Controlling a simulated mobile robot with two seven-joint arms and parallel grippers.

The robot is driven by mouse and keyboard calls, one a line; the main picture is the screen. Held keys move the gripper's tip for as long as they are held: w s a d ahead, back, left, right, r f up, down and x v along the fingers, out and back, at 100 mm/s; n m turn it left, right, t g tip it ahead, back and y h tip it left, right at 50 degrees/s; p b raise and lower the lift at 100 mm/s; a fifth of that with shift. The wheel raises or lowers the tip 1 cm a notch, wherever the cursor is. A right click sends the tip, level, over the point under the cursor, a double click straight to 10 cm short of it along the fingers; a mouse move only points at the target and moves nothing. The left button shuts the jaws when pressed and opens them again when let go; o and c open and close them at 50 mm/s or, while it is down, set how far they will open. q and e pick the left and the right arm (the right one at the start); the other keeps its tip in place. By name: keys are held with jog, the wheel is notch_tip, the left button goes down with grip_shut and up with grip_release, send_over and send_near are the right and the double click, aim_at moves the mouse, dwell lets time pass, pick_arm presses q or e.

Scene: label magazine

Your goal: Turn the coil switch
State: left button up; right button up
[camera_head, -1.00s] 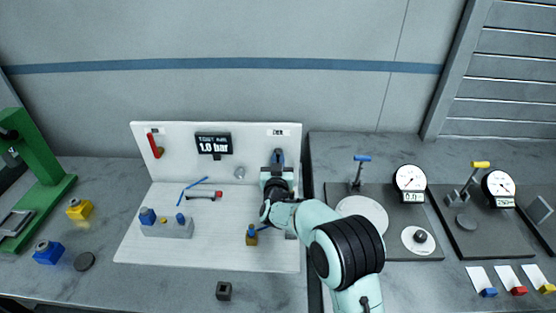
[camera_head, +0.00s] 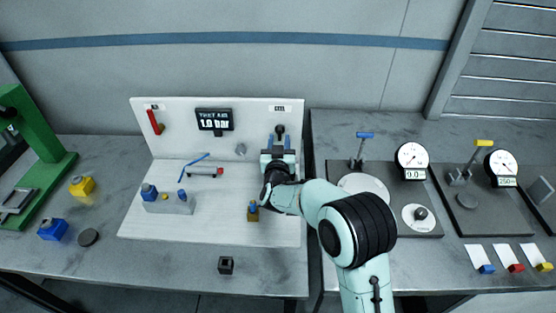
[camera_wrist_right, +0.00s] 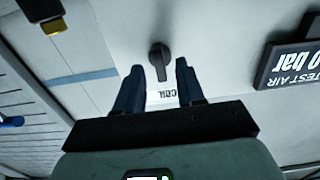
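The coil switch is a dark knob (camera_head: 280,130) on the white upright panel, below a small label. In the right wrist view the knob (camera_wrist_right: 159,58) has a round end and a narrower bar pointing toward the upside-down "COIL" label. My right gripper (camera_head: 279,150) is in front of the panel, just below the knob in the head view. In the right wrist view its two dark blue fingers (camera_wrist_right: 159,72) are apart, with the bar's end seen between their tips. I cannot tell whether they touch it. My left gripper is not in view.
The "TEST AIR" display (camera_head: 214,121) and a red lever (camera_head: 154,121) are on the same panel. A grey block with blue knobs (camera_head: 168,205) and a small brass-coloured part with a blue top (camera_head: 253,211) sit on the white board. Gauges (camera_head: 412,157) stand at the right.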

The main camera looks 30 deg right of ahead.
jog(key=b+v, duration=0.1)
jog(key=v, duration=1)
jog(key=shift+d+f, duration=0.1)
